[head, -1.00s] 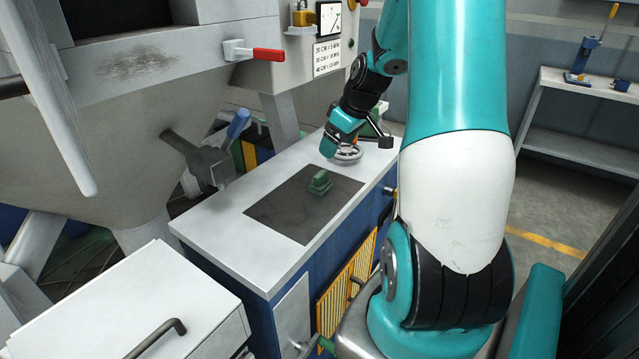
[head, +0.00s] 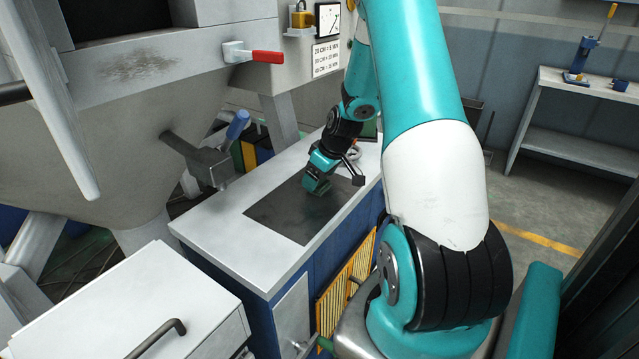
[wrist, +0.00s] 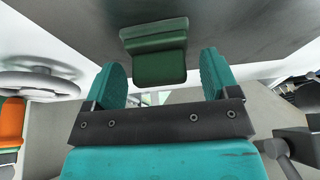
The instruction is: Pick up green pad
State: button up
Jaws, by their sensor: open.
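The green pad (wrist: 158,62) shows in the wrist view at the top middle, on the dark mat (wrist: 215,25). It has a broader block and a narrower ridge along one side. My gripper (wrist: 165,85) is open, with one teal finger to each side of the pad's near end. The pad lies just beyond the fingertips, and I cannot tell whether they touch it. In the head view my gripper (head: 317,187) is over the dark mat (head: 285,215) and hides the pad.
A grey handwheel (wrist: 40,82) is left of my gripper in the wrist view. The white counter (head: 215,225) around the mat is clear at the front. A machine with a red-handled lever (head: 266,54) stands behind on the left, and a white cabinet (head: 130,300) stands in front.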

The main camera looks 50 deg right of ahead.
jog(key=c, duration=1)
jog(key=shift+r, duration=0.15)
jog(key=shift+c, duration=0.2)
notch_tip(320, 180, up, 20)
